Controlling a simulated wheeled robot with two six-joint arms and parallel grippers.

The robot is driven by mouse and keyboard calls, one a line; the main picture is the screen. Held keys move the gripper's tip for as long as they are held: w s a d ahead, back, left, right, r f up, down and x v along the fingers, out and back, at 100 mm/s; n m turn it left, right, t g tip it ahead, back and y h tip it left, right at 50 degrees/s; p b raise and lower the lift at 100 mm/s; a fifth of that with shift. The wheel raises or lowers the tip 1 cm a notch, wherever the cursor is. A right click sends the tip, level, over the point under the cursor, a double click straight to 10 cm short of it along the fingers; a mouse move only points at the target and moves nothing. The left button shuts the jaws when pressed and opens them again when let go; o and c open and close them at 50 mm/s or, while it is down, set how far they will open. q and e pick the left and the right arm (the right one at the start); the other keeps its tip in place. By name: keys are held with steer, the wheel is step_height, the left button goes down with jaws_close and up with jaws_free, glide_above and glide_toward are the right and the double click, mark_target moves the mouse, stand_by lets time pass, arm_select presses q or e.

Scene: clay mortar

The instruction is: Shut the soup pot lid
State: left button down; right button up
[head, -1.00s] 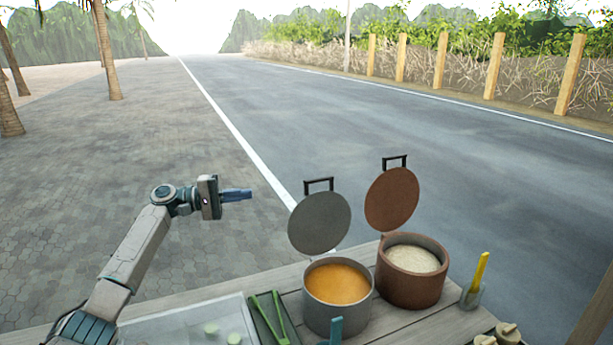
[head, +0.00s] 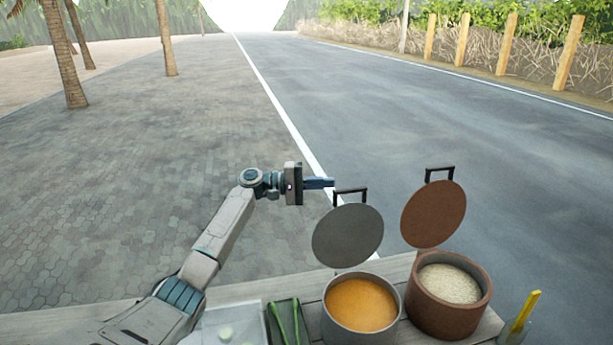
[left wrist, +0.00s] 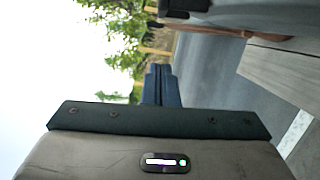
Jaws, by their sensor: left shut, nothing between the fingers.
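The soup pot (head: 338,329) is a grey pot with orange soup (head: 361,304), at the front of the table in the head view. Its round grey lid (head: 347,236) stands up at the pot's back edge, open, with a black handle (head: 351,190) on top. My left gripper (head: 330,183) is shut and empty, its blue fingers pointing right at the left end of the handle. I cannot tell whether they touch. In the left wrist view the shut fingers (left wrist: 160,84) lie just below the black handle (left wrist: 184,8). My right gripper is out of view.
A brown pot (head: 448,311) with pale contents and its own raised brown lid (head: 433,214) stands right of the soup pot. A glass with a yellow utensil (head: 526,310) is further right. Green tongs (head: 287,323) lie left of the soup pot.

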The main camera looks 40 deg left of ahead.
arm_select(q)
steer(key=d+p, duration=0.1)
steer(key=d, duration=0.1)
steer(key=s+d+p, duration=0.1)
steer(key=d+p, duration=0.1)
steer(key=shift+s+d+r, duration=0.1)
steer(key=shift+d, duration=0.25)
